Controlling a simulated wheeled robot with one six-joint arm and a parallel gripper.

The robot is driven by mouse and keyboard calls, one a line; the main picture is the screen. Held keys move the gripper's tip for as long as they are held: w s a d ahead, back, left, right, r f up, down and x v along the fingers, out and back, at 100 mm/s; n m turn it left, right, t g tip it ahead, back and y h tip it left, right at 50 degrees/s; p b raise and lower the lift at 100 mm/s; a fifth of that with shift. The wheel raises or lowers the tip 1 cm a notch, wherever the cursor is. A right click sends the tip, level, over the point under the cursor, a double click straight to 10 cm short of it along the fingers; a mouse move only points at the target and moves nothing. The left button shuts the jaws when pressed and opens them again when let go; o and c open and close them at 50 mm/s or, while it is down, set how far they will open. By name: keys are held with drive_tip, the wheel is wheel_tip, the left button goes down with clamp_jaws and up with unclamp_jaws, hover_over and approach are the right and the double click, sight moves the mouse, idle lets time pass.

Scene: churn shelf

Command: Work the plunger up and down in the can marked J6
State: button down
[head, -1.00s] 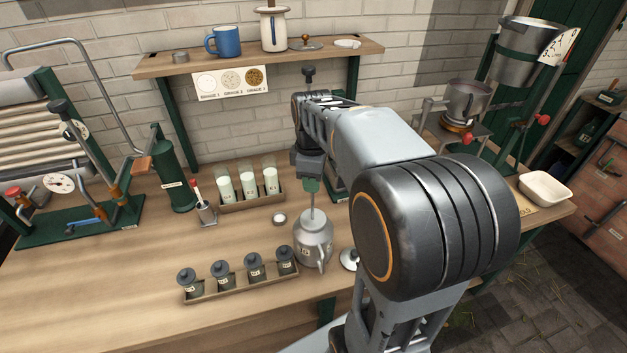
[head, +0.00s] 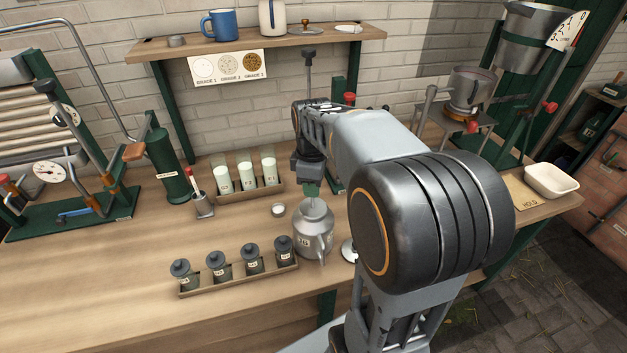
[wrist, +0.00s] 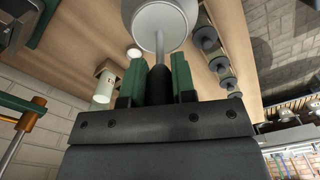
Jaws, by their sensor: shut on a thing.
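The grey metal can (head: 313,236) stands upright on the bench, with a small label I cannot read clearly. My gripper (head: 311,189) is right above its mouth, pointing down. In the wrist view my gripper (wrist: 157,78) has its green fingers shut on the black handle of the plunger (wrist: 158,84). The plunger's pale rod runs from the handle to the round top of the can (wrist: 160,17). In the head view the handle is hidden by my gripper, and little of the rod shows.
A rack (head: 240,281) of several small dark-lidded cans stands left of the can. Behind are a tray (head: 250,194) of white-filled glasses and a small white-topped pot (head: 278,209). The front left bench is clear.

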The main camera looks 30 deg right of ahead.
drive_tip(key=shift+f, duration=0.45)
drive_tip(key=shift+r, duration=0.2)
wheel_tip(320, 180, up, 18)
drive_tip(key=p, duration=1.4)
drive_tip(key=shift+p, duration=0.35)
idle(0.9)
